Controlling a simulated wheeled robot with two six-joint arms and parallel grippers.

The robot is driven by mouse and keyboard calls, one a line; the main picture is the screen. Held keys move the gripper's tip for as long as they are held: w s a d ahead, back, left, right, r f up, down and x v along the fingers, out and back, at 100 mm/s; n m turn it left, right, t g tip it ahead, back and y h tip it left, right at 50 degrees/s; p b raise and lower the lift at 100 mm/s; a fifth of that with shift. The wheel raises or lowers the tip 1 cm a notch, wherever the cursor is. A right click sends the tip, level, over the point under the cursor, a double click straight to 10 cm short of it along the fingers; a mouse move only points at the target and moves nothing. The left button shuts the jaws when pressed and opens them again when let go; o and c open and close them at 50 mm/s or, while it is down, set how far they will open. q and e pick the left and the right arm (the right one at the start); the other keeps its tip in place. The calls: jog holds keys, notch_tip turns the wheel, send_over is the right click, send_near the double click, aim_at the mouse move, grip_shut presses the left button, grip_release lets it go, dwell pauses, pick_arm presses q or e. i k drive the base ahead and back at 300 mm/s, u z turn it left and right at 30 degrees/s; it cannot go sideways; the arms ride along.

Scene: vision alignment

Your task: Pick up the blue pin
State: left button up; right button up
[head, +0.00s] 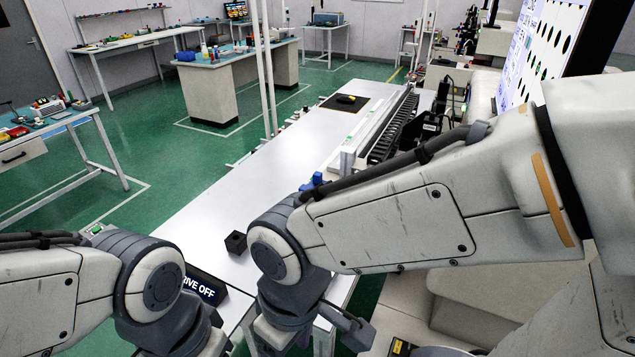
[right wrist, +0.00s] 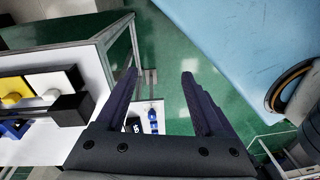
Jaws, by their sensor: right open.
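A small blue piece (head: 312,182), perhaps the blue pin, stands on the white table in the head view, just behind my right forearm, which hides part of it. In the right wrist view a blue piece (right wrist: 12,128) lies at the left edge, below a yellow part and beside a black block. I cannot tell whether both are the same thing. My right gripper (right wrist: 159,76) is open and empty, its two dark fingers spread over green floor, to the right of the white table and apart from the blue piece. My left gripper is below the head view's edge.
The long white table (head: 240,190) is mostly bare. A black cube (head: 236,242) and a dark sign (head: 206,287) stand near its front end. A yellow object on a black pad (head: 328,103) lies at the far end. A pale blue surface (right wrist: 240,45) fills the wrist view's upper right.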

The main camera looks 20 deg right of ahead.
aim_at(316, 176)
jog(key=z, duration=0.1)
jog(key=k, duration=1)
jog(key=u, duration=1.1)
jog(key=i, duration=1.3)
jog(key=z, duration=1.05)
jog(key=i, duration=0.65)
jog(key=z, duration=0.7)
